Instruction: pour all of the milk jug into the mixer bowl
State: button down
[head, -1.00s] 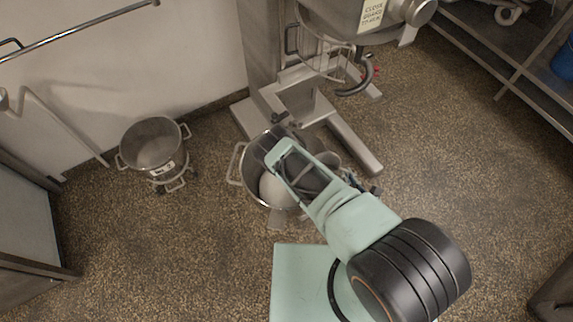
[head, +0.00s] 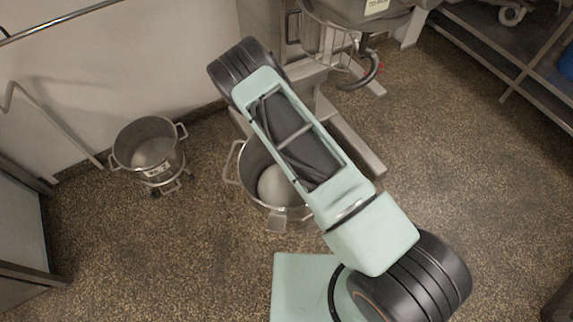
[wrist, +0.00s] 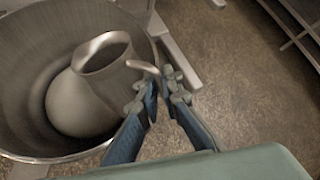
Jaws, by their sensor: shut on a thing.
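In the head view the mixer bowl (head: 253,162) stands low in front of the mixer, with a pale round patch inside. My arm hides the jug and gripper there.
The mixer (head: 370,14) with its hook and wire guard stands behind the bowl. A second steel bowl (head: 147,145) on a wheeled base is at the left. A metal rack (head: 500,70) is at the right.

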jog(key=shift+w+a, duration=0.2)
jog(key=shift+w, duration=0.2)
jog(key=shift+s+a+f+b, duration=0.15)
jog(key=shift+f+b, duration=0.15)
jog(key=shift+b, duration=0.25)
jog(key=shift+a+h, duration=0.25)
jog(key=shift+h, duration=0.05)
jog(key=shift+n, duration=0.3)
jog(key=shift+r, duration=0.15)
jog(key=shift+d+r+p, duration=0.2)
jog(key=shift+r+p, duration=0.25)
jog(key=shift+p, duration=0.2)
jog(key=shift+s+d+f, duration=0.2)
jog(key=shift+s, duration=0.05)
jog(key=shift+d+r+y+p, duration=0.1)
jog(key=shift+d+y+p, duration=0.15)
jog(key=shift+y+p, duration=0.15)
jog(key=shift+m, duration=0.4)
